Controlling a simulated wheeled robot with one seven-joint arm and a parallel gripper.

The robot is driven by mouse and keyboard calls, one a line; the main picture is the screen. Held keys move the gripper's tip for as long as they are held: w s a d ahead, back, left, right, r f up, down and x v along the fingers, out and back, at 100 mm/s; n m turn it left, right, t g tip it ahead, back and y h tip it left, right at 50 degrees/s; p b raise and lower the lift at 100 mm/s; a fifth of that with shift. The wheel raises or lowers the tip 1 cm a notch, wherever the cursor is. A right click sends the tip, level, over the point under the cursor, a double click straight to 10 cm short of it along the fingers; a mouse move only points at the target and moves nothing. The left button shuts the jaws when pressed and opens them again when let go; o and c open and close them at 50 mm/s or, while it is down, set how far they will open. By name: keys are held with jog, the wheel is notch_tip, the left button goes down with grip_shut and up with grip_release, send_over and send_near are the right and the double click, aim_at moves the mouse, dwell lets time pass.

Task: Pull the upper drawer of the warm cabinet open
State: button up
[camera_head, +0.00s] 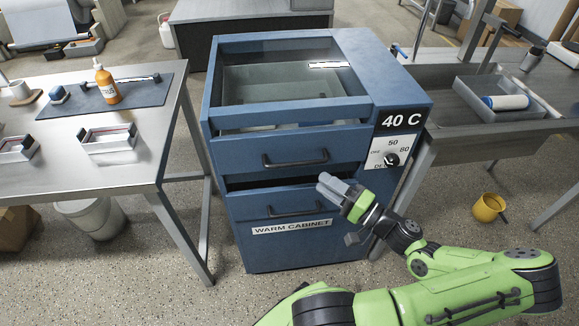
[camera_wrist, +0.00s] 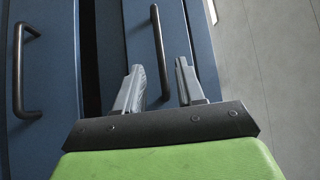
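The blue warm cabinet (camera_head: 400,97) stands in the middle of the head view. I cannot tell whether this drawer is fully closed. The lower drawer (camera_head: 250,209), with a "WARM CABINET" label, has its own handle (camera_head: 295,213). My gripper (camera_head: 328,184) is open and empty in front of the cabinet.
A dial panel (camera_head: 389,151) and a "40 C" display are on the cabinet's right front. A metal table (camera_head: 55,165) stands left with trays and an orange bottle (camera_head: 106,83). A bench (camera_head: 500,143) stands right. A yellow bucket (camera_head: 489,207) is on the floor.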

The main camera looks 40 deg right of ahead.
aim_at(295, 162)
jog(key=b+x, duration=0.1)
jog(key=x, duration=0.9)
jog(key=shift+w+f, duration=0.1)
jog(key=shift+w, duration=0.1)
grip_shut()
